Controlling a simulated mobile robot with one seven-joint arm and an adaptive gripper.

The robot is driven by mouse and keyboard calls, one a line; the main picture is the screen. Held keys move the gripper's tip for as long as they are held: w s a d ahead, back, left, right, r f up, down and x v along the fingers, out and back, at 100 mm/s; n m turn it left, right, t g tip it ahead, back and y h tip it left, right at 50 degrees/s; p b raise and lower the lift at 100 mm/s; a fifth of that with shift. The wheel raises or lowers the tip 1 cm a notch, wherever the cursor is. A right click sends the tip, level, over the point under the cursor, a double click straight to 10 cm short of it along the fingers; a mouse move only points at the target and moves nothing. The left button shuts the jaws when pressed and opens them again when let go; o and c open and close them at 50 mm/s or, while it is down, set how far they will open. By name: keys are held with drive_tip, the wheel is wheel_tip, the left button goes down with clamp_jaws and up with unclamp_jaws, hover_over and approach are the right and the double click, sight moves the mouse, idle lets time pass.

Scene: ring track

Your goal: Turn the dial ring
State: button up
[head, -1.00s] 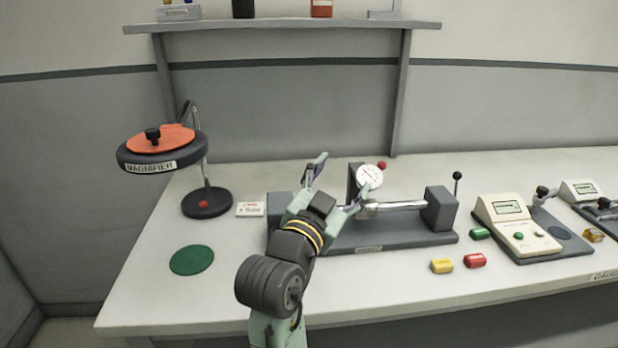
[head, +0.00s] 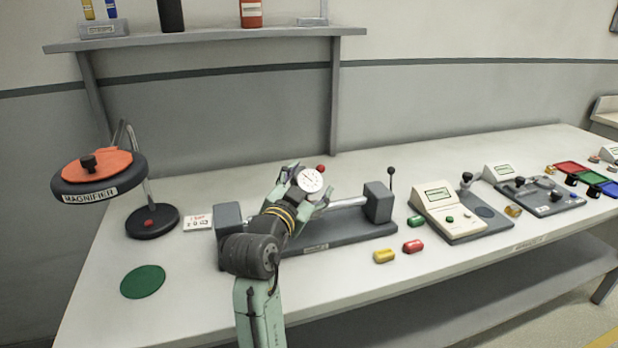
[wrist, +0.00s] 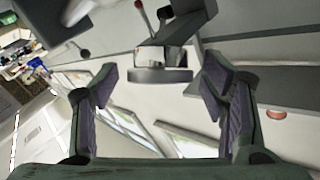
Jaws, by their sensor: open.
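The dial gauge (head: 312,180), with a white round face, stands on the dark grey fixture (head: 350,236) in the head view. A red ball knob (head: 321,168) is at its top right. My gripper (head: 309,183) is open, its fingers on either side of the dial in the picture. In the wrist view, my gripper (wrist: 158,92) is open and empty. A dark grey rounded rim (wrist: 146,76), seemingly the dial's edge, lies ahead between the fingers. I see no contact. The dial face is too small to read.
A magnifier (head: 98,172) and a green disc (head: 143,281) are at the left. Yellow (head: 384,256), red (head: 413,246) and green (head: 416,221) blocks lie right of the fixture. A beige meter (head: 440,208) stands beyond them. A shelf (head: 215,37) hangs above.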

drive_tip(key=shift+w+d, duration=0.1)
drive_tip(key=shift+w, duration=0.15)
drive_tip(key=shift+c, duration=0.4)
